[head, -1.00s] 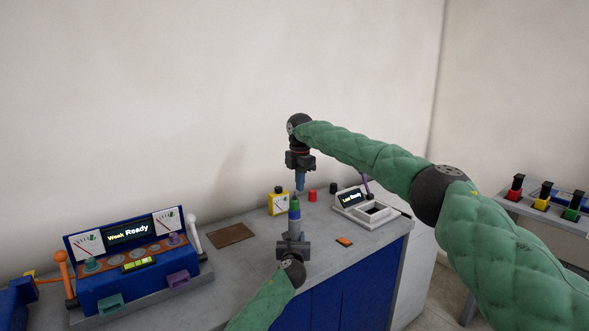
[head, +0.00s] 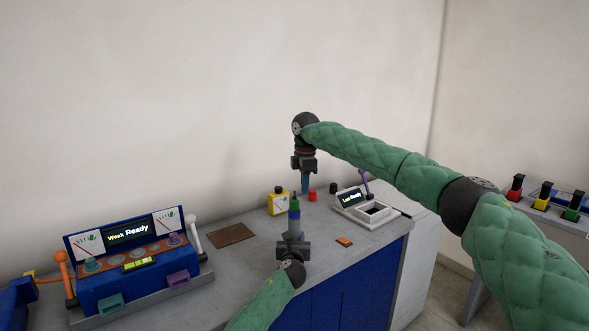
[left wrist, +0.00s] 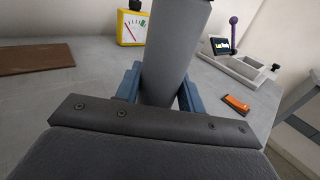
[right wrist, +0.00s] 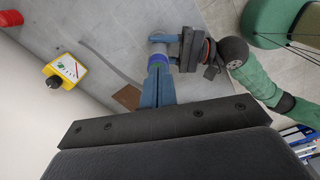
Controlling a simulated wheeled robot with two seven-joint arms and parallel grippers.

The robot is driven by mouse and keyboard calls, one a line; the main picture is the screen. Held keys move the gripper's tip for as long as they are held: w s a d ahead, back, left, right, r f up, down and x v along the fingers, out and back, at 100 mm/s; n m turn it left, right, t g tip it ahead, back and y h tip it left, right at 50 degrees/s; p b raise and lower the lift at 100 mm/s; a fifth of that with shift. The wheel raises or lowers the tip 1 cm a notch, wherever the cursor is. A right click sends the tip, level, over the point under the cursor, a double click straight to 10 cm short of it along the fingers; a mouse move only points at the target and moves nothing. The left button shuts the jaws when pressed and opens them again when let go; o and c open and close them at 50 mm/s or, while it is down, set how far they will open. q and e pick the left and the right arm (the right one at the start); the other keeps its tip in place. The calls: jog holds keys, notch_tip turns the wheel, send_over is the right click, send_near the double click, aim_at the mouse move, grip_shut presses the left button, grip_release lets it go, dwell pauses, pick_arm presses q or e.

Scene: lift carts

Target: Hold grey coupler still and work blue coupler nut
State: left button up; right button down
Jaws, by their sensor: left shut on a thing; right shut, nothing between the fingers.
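My left gripper (head: 293,238) is low in the head view, shut on the grey coupler (head: 294,225), which stands upright. In the left wrist view the grey coupler (left wrist: 172,60) is a thick cylinder between blue fingers; its top is cut off. The blue coupler nut (head: 294,213) is a band above the grey part, with a green part on top. My right gripper (head: 305,186) points down, shut and empty, just above and slightly right of the green top in the head view. In the right wrist view its fingers (right wrist: 157,88) partly overlap the coupler area; contact cannot be told.
A yellow meter (head: 278,203), a red cylinder (head: 312,195) and a white-grey device (head: 365,209) stand behind on the bench. A blue console (head: 130,262) is at left. A brown plate (head: 230,235) and an orange piece (head: 344,241) lie flat. The bench between is clear.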

aim_at(294, 213)
jog(key=shift+d+m, duration=0.1)
jog(key=shift+m, duration=0.6)
jog(key=shift+f, duration=0.15)
notch_tip(294, 213, down, 7)
jog(key=shift+a, duration=0.35)
dwell(0.9)
